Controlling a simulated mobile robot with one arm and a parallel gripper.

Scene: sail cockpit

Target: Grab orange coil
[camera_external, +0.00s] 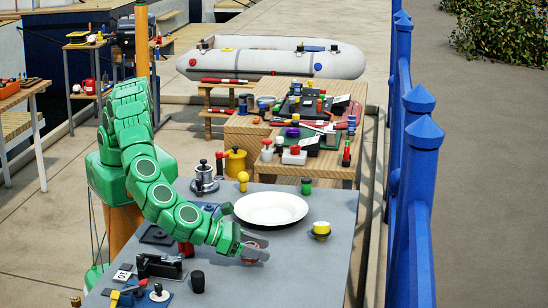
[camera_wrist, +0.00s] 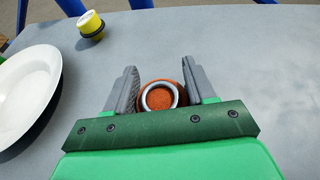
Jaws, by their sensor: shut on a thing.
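The orange coil (camera_wrist: 159,97) shows in the wrist view as an orange round thing with a pale ring on top. It sits between the two fingers of my gripper (camera_wrist: 160,92), which are shut on it. In the external view my gripper (camera_external: 256,246) reaches down to the grey table, and a bit of the orange coil (camera_external: 250,261) shows under it. The fingers hide most of it there. I cannot tell whether the coil touches the table.
A white plate (camera_external: 271,208) lies behind my gripper. A yellow and black object (camera_external: 321,230) stands to the right. A black cup (camera_external: 198,281) and a clutter of small parts lie to the left. The table's right front is clear.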

